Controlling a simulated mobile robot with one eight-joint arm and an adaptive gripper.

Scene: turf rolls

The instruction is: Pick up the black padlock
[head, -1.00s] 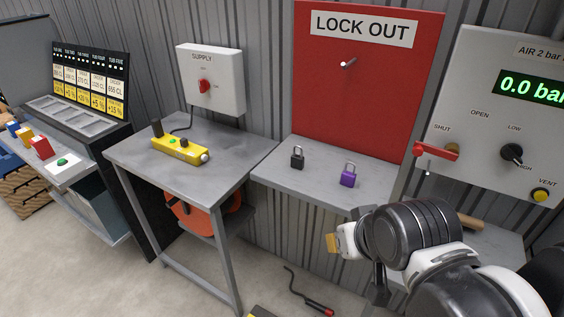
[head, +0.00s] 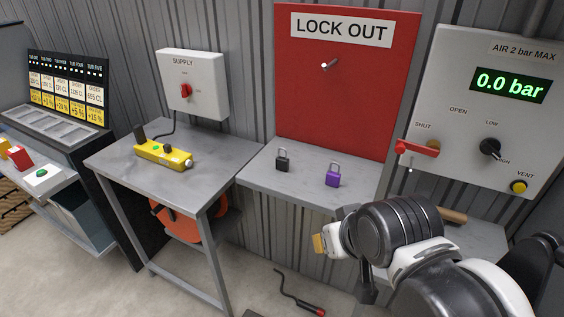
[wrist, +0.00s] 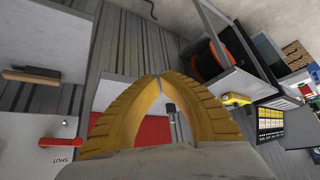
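The black padlock (head: 283,164) stands upright with its shackle up on the grey shelf (head: 262,174) below the red lock-out board. A purple padlock (head: 333,180) stands to its right. My gripper (head: 318,243) is in front of and below the shelf, apart from both padlocks. In the wrist view, its yellow fingers (wrist: 160,78) meet at the tips with nothing held between them. A small dark item, seemingly the black padlock (wrist: 170,107), shows beyond the gap behind the fingertips. The purple padlock is not seen there.
The red board (head: 345,90) has a metal peg (head: 328,65). A grey table (head: 190,165) with a yellow control box (head: 163,154) stands left. An air panel with a red lever (head: 418,148) is right. A wooden-handled tool (head: 453,216) lies below it.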

